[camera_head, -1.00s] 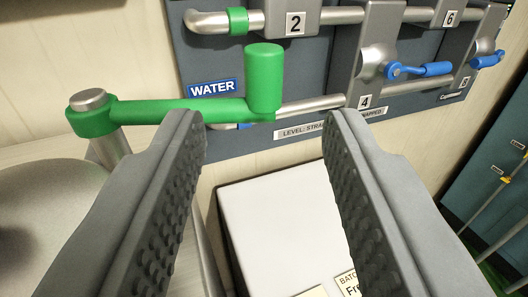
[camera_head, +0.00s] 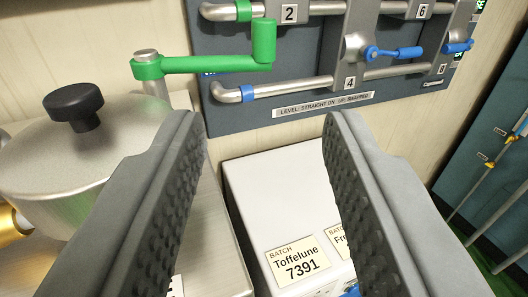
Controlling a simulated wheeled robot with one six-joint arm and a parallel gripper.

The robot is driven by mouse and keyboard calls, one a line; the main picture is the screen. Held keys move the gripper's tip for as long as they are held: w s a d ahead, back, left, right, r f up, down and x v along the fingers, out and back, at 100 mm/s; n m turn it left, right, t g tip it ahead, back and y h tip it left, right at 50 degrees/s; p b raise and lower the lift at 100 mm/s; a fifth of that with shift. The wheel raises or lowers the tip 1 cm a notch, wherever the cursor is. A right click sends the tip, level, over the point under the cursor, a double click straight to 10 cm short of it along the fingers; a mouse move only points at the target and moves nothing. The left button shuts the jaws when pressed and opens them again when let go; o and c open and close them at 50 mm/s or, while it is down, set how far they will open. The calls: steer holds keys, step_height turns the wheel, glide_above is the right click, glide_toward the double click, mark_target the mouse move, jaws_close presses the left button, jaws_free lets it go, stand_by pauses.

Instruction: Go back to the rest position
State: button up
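My gripper (camera_head: 264,125) is open, with its two grey padded fingers apart and nothing between them. The green crank handle (camera_head: 205,63) is beyond the fingertips, up and to the left, and apart from them. Its upright grip stands at its right end. It covers most of the WATER label on the panel. The kettle (camera_head: 90,150), with a black lid knob (camera_head: 74,103), is at the left, partly hidden by the left finger.
A dark panel (camera_head: 300,60) on the wall carries steel pipes and blue valve levers (camera_head: 393,52). A white box (camera_head: 270,185) with batch labels (camera_head: 297,262) is below and beyond the fingers. A blue-grey cabinet (camera_head: 490,130) stands at the right.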

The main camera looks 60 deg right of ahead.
steer(key=shift+a, duration=0.1)
steer(key=w+a+r+n+t+y, duration=0.1)
steer(key=a+r+n+t+y, duration=0.3)
steer(key=a, duration=0.8)
steer(key=w+a+r+n+t+y, duration=0.1)
steer(key=a+r+n+t+y, duration=0.3)
steer(key=a, duration=0.9)
steer(key=s+a+r+n+t+y, duration=0.1)
steer(key=s+a+y, duration=0.3)
steer(key=s+a, duration=0.4)
steer(key=s+a+r+n+y, duration=0.3)
steer(key=s+a, duration=0.4)
steer(key=a, duration=0.5)
steer(key=shift+s+a+n+t+y, duration=0.3)
steer(key=shift+s+n+t+y, duration=0.15)
steer(key=shift+y, duration=0.25)
